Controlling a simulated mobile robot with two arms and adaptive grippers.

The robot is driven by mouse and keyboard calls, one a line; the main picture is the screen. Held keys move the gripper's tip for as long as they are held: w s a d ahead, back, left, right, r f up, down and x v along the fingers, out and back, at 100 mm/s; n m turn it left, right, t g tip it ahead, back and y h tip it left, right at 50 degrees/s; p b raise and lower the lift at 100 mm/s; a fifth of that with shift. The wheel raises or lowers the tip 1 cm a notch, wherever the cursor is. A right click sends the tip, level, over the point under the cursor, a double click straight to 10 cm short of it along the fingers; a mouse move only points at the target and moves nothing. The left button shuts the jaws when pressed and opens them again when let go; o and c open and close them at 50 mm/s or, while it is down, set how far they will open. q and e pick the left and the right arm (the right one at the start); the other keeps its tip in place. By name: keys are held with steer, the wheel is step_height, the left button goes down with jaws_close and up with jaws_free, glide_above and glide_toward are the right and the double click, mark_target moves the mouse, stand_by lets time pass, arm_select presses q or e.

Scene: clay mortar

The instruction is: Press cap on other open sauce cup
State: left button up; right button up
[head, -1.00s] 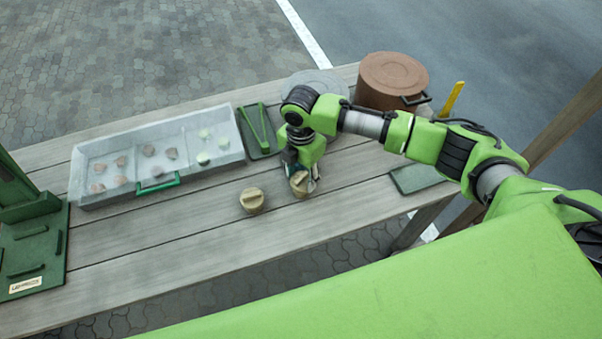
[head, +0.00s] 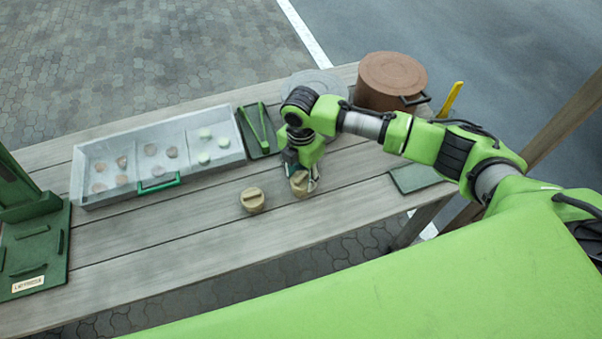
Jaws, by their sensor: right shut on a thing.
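Two small tan sauce cups stand near the middle of the plank table. The left cup (head: 252,200) stands free with a ridged cap on top. The right cup (head: 299,186) is just to its right, with my right gripper (head: 303,184) over it from above. My right gripper is shut on the cap at the top of that cup, and its fingers partly hide it. I cannot tell whether the cap is fully seated on the cup. My left gripper is not in the picture.
A grey compartment tray (head: 160,194) with several pieces stands at left. Green tongs (head: 262,125) lie on a dark tray behind my gripper. A brown lidded pot (head: 391,79) and a grey round lid (head: 313,82) are at back.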

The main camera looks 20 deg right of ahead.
steer(key=shift+f+p, duration=0.3)
steer(key=shift+f, duration=0.15)
stand_by(1.1)
steer(key=o, duration=0.8)
steer(key=o, duration=0.4)
steer(key=shift+o, duration=0.2)
steer(key=shift+r, duration=0.15)
steer(key=shift+r+p, duration=2.9)
steer(key=shift+p, duration=0.35)
